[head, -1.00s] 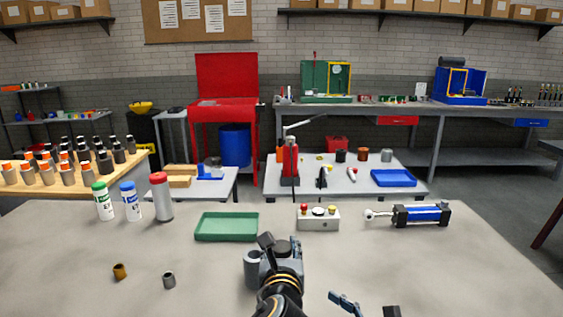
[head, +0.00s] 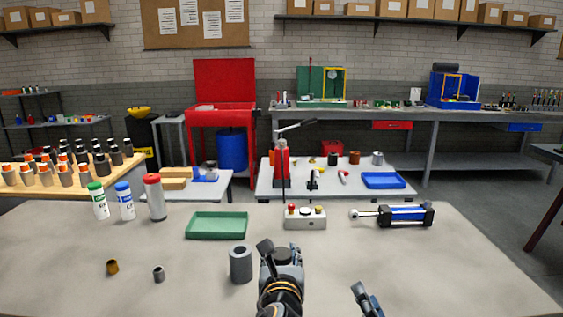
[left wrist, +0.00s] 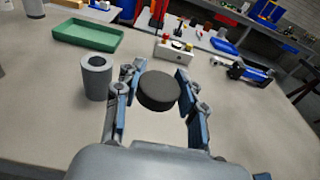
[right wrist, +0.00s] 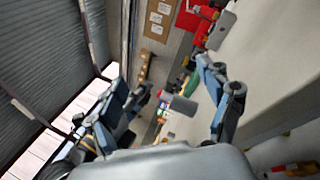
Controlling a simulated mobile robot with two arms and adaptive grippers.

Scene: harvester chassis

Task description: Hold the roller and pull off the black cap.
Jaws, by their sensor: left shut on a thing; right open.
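The grey roller (head: 240,264) stands upright on the table, its top showing a dark round hole. In the left wrist view the roller (left wrist: 97,78) is left of my left gripper, apart from it. My left gripper (head: 281,258) is shut on the black cap (left wrist: 158,91), a short dark disc between its fingers in the left wrist view. My right gripper (head: 367,298) is at the bottom edge, right of the left one. In the right wrist view its fingers are apart; I cannot tell what the grey cylinder between them is.
A green tray (head: 217,225), a small box with buttons (head: 305,218) and a blue cylinder device (head: 405,215) lie behind. Several capped bottles (head: 125,201) stand at the left. Two small rings (head: 158,274) lie at the front left. The table's right side is clear.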

